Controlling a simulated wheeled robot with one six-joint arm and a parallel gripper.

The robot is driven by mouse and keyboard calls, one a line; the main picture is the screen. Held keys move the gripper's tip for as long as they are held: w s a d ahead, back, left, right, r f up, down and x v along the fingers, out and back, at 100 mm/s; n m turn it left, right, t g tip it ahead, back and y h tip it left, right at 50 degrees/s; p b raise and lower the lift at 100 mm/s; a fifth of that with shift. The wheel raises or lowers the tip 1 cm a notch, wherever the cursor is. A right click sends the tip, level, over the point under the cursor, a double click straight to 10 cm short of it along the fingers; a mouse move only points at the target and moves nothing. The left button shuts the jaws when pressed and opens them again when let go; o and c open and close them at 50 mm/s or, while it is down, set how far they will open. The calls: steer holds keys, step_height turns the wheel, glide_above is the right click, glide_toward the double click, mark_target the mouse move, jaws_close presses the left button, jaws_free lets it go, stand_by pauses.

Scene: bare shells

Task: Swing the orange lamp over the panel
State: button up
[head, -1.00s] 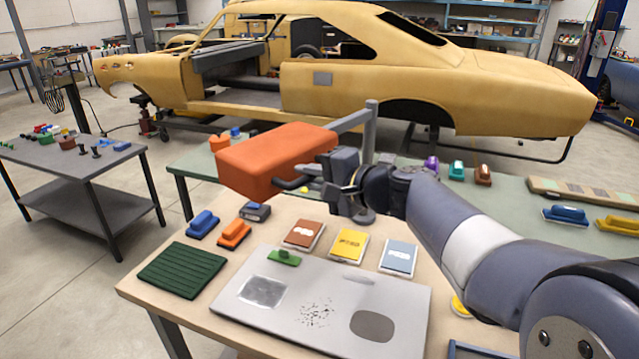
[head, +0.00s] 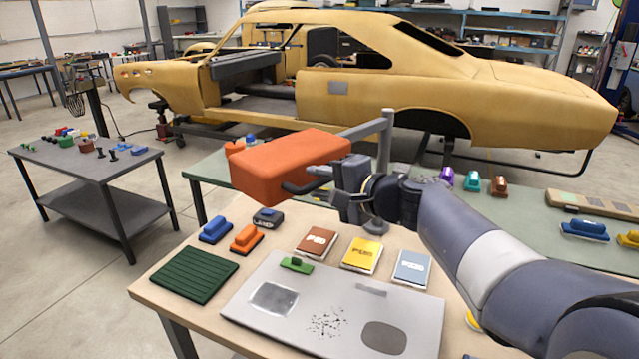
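The orange lamp (head: 285,165) is a box-shaped head on a grey swing arm (head: 362,129) that joins an upright grey post (head: 386,145). It hangs above the back of the bench, behind the grey panel (head: 310,328) and not over it. The panel lies flat, with a square scuffed patch, a speckled patch and a dark oval patch. A dark handle (head: 300,188) sticks out at the lamp's near right side. My gripper (head: 335,186) is at this handle, right of the lamp. Its fingertips are small and dark against the handle, so whether they are closed on it is unclear.
Sanding blocks, blue (head: 215,229) and orange (head: 246,238), and brown, yellow and blue-grey packs (head: 412,268) stand behind the panel. A green block (head: 296,265) rests on its back edge. A dark green ribbed mat (head: 195,274) lies left. The space above the panel is clear.

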steer(key=b+v, duration=0.1)
steer(key=v, duration=0.9)
steer(key=shift+s+b, duration=0.15)
steer(key=shift+b, duration=0.2)
steer(key=p+x, duration=0.2)
steer(key=x, duration=0.8)
steer(key=shift+a, duration=0.1)
steer(key=shift+w, duration=0.3)
steer(key=shift+s+d+f+n+g+p, duration=0.15)
steer(key=shift+s+d+p, duration=0.1)
steer(key=shift+d, duration=0.2)
steer(key=shift+s+d+r+n+g+p, duration=0.15)
steer(key=shift+d+p, duration=0.1)
steer(key=shift+d, duration=0.2)
steer(key=shift+f, duration=0.1)
steer(key=shift+a, duration=0.1)
